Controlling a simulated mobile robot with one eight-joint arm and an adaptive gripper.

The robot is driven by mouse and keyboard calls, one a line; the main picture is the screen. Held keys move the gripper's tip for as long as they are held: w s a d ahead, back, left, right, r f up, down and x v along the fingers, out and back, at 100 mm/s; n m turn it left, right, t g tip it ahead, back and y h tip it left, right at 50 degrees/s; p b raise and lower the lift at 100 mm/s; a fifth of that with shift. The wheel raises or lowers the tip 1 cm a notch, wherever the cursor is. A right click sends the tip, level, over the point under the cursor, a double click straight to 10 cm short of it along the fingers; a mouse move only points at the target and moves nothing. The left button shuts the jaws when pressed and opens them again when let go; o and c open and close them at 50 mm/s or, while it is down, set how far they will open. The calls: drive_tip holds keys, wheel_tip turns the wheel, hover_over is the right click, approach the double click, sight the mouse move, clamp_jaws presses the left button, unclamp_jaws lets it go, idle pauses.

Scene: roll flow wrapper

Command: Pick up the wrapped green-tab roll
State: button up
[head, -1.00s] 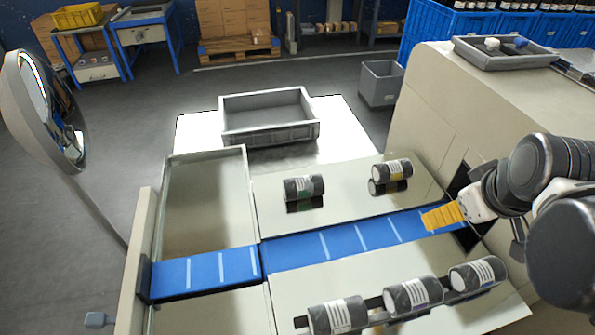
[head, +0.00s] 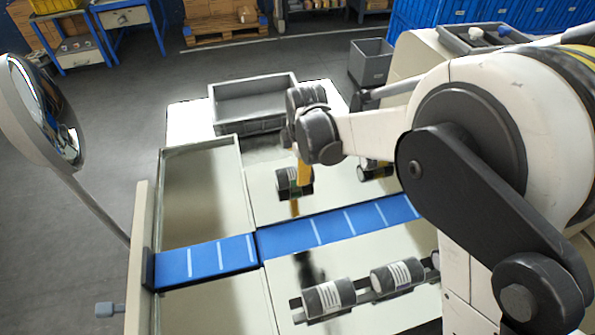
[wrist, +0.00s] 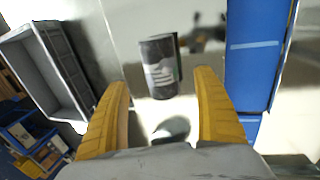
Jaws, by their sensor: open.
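The green-tab roll (head: 287,183), dark with a white label and a bit of green at its end, lies on the shiny plate behind the blue belt. In the wrist view the roll (wrist: 158,72) lies ahead of and between the fingertips, apart from both. My gripper (head: 304,176) is open and empty, its yellow fingers pointing down and partly covering the roll in the head view. Both fingers of my gripper (wrist: 163,82) show in the wrist view, spread wide.
A second roll (head: 372,170) lies to the right, partly hidden by my arm. Several rolls sit on a dark rack (head: 296,305) in front of the blue belt (head: 330,228). A grey crate (head: 228,128) stands behind the plate. A round mirror (head: 40,110) stands at the left.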

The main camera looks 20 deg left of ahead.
sight(296, 171)
drive_tip(key=b+x, duration=0.1)
drive_tip(key=x, duration=0.3)
drive_tip(key=b+x, duration=0.2)
drive_tip(key=x, duration=0.3)
drive_tip(key=shift+s+b, duration=0.15)
drive_tip(key=shift+b, duration=0.15)
drive_tip(key=shift+r, duration=0.15)
drive_tip(key=c, duration=1.5)
